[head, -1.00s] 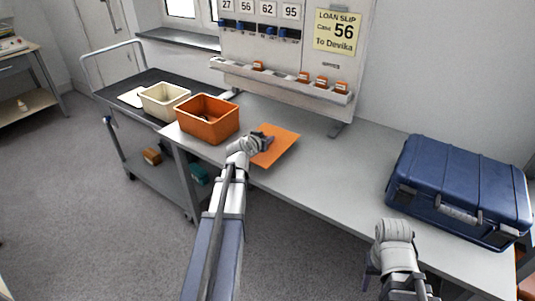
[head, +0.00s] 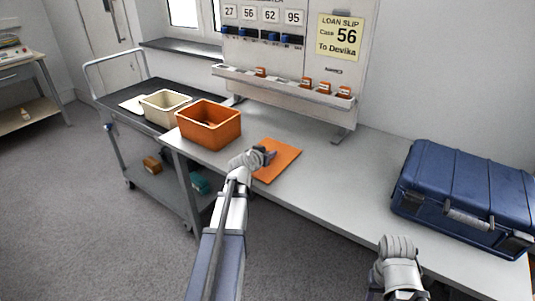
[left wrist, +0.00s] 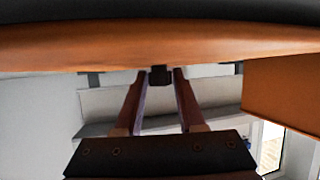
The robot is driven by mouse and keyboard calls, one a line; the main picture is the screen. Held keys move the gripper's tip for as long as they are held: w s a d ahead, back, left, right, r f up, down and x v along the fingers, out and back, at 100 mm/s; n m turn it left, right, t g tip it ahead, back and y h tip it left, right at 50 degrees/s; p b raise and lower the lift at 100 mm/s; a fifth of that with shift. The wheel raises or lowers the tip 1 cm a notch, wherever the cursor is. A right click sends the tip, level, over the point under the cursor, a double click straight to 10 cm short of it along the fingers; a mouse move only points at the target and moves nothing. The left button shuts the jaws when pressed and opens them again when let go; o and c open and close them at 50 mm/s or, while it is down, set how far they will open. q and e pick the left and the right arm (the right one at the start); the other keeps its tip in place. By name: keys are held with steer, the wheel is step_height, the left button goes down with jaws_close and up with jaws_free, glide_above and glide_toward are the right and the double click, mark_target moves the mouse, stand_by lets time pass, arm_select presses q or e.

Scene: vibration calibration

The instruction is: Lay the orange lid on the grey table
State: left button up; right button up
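The orange lid (head: 284,163) is a flat orange plate, level at the grey table (head: 330,190), right of the orange bin. I cannot tell whether its underside touches the tabletop. My left gripper (head: 268,155) is over the lid's left part. In the left wrist view the lid (left wrist: 100,45) spans the top, and a small dark grip (left wrist: 160,75) sits between my left fingertips (left wrist: 162,80), which are shut on it. My right arm shows at the lower right of the head view; its fingers do not show.
An orange bin (head: 209,127) stands at the table's left end, beside a cream bin (head: 164,106) on a dark trolley (head: 125,95). A blue case (head: 465,195) fills the right end. A board (head: 285,70) with a ledge stands behind. The table's middle is clear.

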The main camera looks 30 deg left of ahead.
arm_select(q)
steer(key=o, duration=0.3)
steer(key=shift+r, duration=0.25)
step_height(320, 180, up, 4)
steer(key=r+p, duration=0.1)
steer(key=p, duration=0.4)
glide_above(256, 175)
steer(key=shift+s+f, duration=0.15)
steer(key=shift+f, duration=0.1)
